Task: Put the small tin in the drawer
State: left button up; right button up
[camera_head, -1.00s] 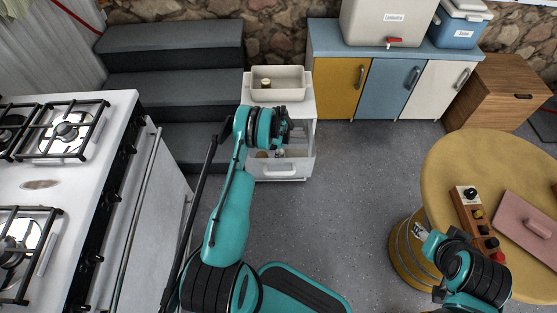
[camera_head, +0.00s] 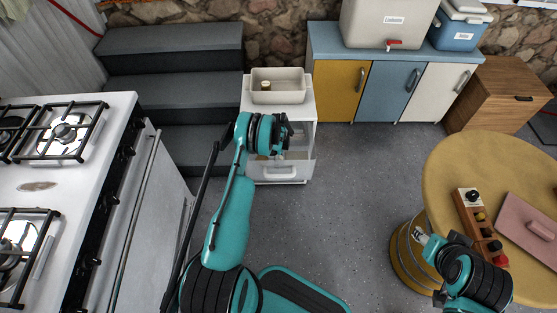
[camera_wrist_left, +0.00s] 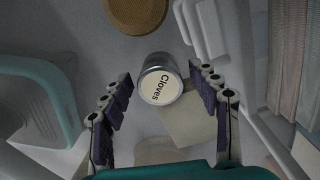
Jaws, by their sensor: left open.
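A small metal tin (camera_wrist_left: 160,82) with a cream label reading "Cloves" shows in the left wrist view, just beyond and between my fingertips. My left gripper (camera_wrist_left: 163,98) is open, with a finger on either side and visible gaps to the tin. In the head view my left gripper (camera_head: 285,132) is over the pulled-out drawer (camera_head: 284,173) of the white cabinet and hides much of its inside. The tin cannot be made out there, and I cannot tell what it rests on. My right gripper (camera_head: 424,238) is beside the round table; its jaws are unclear.
A cream tray (camera_head: 278,97) holding a small jar (camera_head: 266,85) stands on the cabinet. Dark steps (camera_head: 175,95) and a stove (camera_head: 75,180) are to the left. A round yellow table (camera_head: 450,165) is at right. The floor between is clear.

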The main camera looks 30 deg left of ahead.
pick_arm(q)
jog(key=d+r+n+t+p, duration=0.1)
jog(key=d+r+n+p, duration=0.15)
jog(key=r, duration=1.15)
jog(key=d+r+n+t+p, duration=0.1)
jog(key=d+r, duration=0.2)
jog(key=r, duration=1.2)
jog(key=s+d+r+n+t, duration=0.1)
jog(key=s+d+r+n, duration=0.3)
jog(key=r, duration=0.7)
jog(key=s+d+r+n+t, duration=0.1)
jog(key=s+d+r, duration=0.3)
jog(key=s, duration=0.2)
jog(key=s+d+r+n+t, duration=0.1)
jog(key=s+d+r+n, duration=0.1)
jog(key=s+d+r, duration=0.35)
jog(key=s+d+f+n+t, duration=0.1)
jog(key=s+d+n+t, duration=0.1)
jog(key=s, duration=1)
jog(key=shift+f+n, duration=0.4)
jog(key=shift+n, duration=0.35)
jog(key=shift+a, duration=0.1)
